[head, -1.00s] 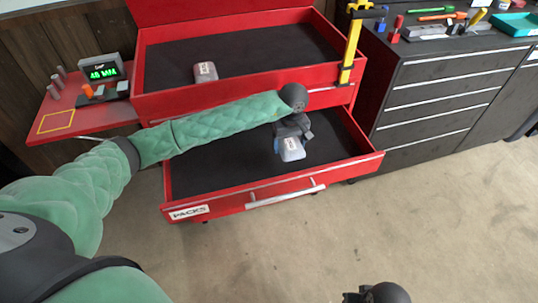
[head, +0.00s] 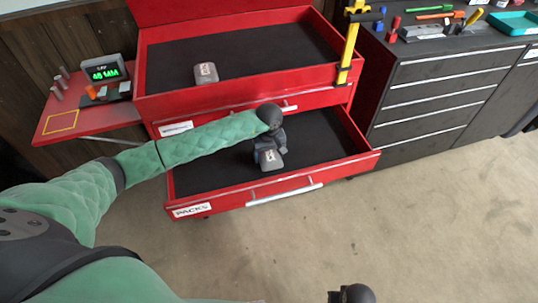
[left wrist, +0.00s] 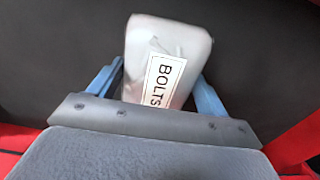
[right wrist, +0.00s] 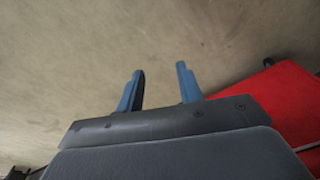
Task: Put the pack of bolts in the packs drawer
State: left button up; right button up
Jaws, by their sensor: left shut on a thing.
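The pack of bolts (left wrist: 168,55) is a pale bag with a white label reading BOLTS. My left gripper (left wrist: 160,85) is shut on it, one blue finger at each side. In the head view the pack (head: 271,160) hangs from the left gripper (head: 268,146) over the open packs drawer (head: 190,210), which is labelled PACKS and has a dark, empty floor. Whether the pack touches the floor is hard to tell. My right gripper (right wrist: 160,88) is open and empty, over bare concrete beside a red surface.
Another pale pack (head: 206,74) lies in the red cart's top tray (head: 240,85). A yellow clamp (head: 350,45) stands at the tray's right edge. A red side shelf (head: 85,122) holds a small display. A dark tool cabinet (head: 440,95) stands close on the right.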

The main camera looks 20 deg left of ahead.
pick_arm(q)
jog(key=shift+f, duration=0.65)
pick_arm(e)
jog(key=shift+s+d+f, duration=0.1)
jog(key=shift+s+f, duration=0.1)
jog(key=shift+f, duration=1)
pick_arm(q)
jog(key=shift+f, duration=0.1)
pick_arm(e)
jog(key=shift+r, duration=0.3)
pick_arm(q)
jog(key=o, duration=0.9)
jog(key=shift+o, duration=0.7)
pick_arm(e)
jog(key=shift+w+r, duration=0.1)
jog(key=shift+r, duration=0.2)
